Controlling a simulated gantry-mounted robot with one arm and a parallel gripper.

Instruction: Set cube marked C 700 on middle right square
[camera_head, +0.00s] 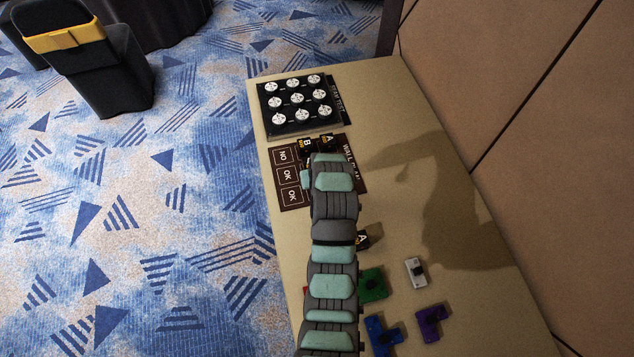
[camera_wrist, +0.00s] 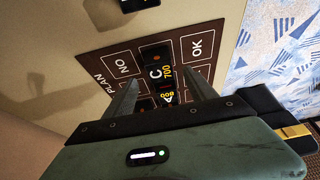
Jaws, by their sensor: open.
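In the wrist view, the black cube marked C 700 (camera_wrist: 155,70) is on the wall plan board (camera_wrist: 108,55), in the middle right square between a NO square and an OK square. My gripper (camera_wrist: 161,78) is open, with one finger on either side of this cube. Whether the fingers touch it, I cannot tell. Yellow and white markings of another cube (camera_wrist: 167,97) show just below it, partly hidden by my gripper. In the head view, my arm covers my gripper, cube C and much of the board (camera_head: 293,203).
Cubes B (camera_head: 306,145) and A (camera_head: 328,142) stand at the board's far edge. Another cube A (camera_head: 363,239) lies on the table nearer. A panel with white knobs (camera_head: 297,128) is beyond the board. Green (camera_head: 373,285), white (camera_head: 416,272) and purple (camera_head: 431,322) pieces lie nearer. A wall runs along the right.

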